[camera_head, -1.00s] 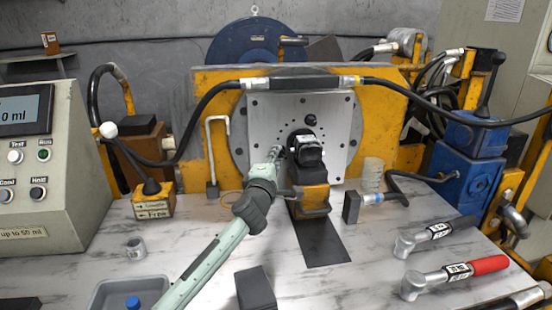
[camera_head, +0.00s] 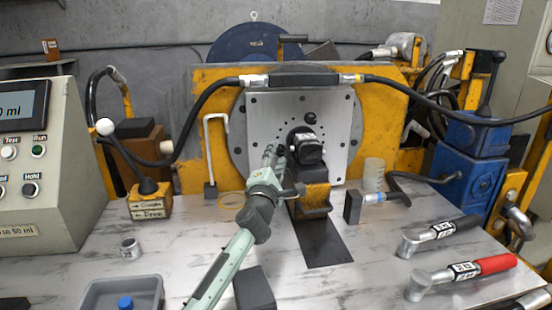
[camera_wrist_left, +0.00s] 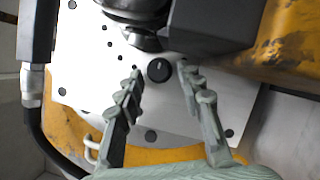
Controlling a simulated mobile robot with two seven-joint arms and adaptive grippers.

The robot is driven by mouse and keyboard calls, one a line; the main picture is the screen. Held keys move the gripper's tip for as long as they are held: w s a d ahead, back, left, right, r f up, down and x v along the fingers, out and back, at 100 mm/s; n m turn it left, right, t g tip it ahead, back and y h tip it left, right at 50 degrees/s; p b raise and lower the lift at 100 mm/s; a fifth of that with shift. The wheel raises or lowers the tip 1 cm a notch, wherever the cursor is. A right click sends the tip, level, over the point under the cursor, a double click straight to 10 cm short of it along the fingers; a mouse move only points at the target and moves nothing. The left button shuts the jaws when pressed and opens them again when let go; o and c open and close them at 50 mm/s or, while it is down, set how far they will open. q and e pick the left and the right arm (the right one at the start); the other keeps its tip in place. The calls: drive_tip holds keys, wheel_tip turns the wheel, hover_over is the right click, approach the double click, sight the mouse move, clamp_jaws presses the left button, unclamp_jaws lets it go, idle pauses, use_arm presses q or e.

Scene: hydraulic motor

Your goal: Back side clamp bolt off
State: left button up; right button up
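The motor (camera_head: 306,147) is a black body with a label, seated against the silver drilled plate (camera_head: 262,112) above a yellow support. My left gripper (camera_head: 271,153) is just left of the motor. In the left wrist view its fingers (camera_wrist_left: 160,78) are apart, one on each side of the round black part, with no clear contact. My right gripper is not in view.
Two torque wrenches (camera_head: 440,232) (camera_head: 462,270) lie at the right of the table. A black hose (camera_head: 205,105) arches over the plate.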

use_arm(q)
drive_tip(key=v, duration=1.2)
